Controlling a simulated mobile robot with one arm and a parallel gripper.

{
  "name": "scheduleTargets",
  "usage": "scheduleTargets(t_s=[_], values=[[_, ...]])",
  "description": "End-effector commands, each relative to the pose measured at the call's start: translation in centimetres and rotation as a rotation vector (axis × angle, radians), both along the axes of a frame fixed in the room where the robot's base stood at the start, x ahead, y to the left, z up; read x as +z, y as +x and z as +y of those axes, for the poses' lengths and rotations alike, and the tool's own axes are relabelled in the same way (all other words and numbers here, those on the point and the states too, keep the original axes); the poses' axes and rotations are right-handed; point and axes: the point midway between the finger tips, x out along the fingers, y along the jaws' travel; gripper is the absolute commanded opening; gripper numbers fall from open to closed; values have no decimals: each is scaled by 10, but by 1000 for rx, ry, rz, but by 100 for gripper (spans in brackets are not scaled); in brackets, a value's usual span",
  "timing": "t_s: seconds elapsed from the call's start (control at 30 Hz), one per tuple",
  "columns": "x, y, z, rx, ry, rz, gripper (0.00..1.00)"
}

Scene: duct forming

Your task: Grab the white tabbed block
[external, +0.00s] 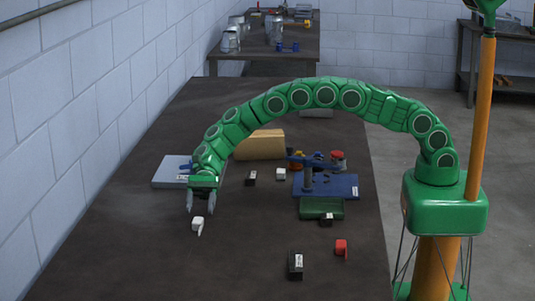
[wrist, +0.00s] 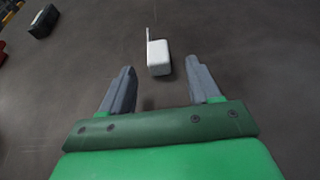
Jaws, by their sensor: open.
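The white tabbed block (external: 198,224) lies on the dark table towards its left side in the external view. It is a small white block with a thin tab sticking out. In the wrist view the white tabbed block (wrist: 158,57) lies just beyond the fingertips, roughly centred between them, with its tab pointing away. My gripper (external: 201,206) hangs over the table just above and behind the block. In the wrist view my gripper (wrist: 160,75) has its two grey fingers apart with nothing between them.
A blue fixture (external: 326,186), a tan block (external: 260,145) and a grey plate (external: 172,172) stand further back. The table around the white block is clear.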

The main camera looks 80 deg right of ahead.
Motion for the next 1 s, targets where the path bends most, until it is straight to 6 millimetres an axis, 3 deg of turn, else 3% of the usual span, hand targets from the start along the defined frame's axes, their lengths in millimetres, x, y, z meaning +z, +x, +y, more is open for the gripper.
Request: scheduleTargets(t_s=[0.27,0.6,0.87,1.0], values=[[-6,-1,18,1,0,0,62],[-20,-4,57,1,-2,0,62],[-21,-4,62,1,-1,0,62],[-20,-3,62,0,-1,0,45]])
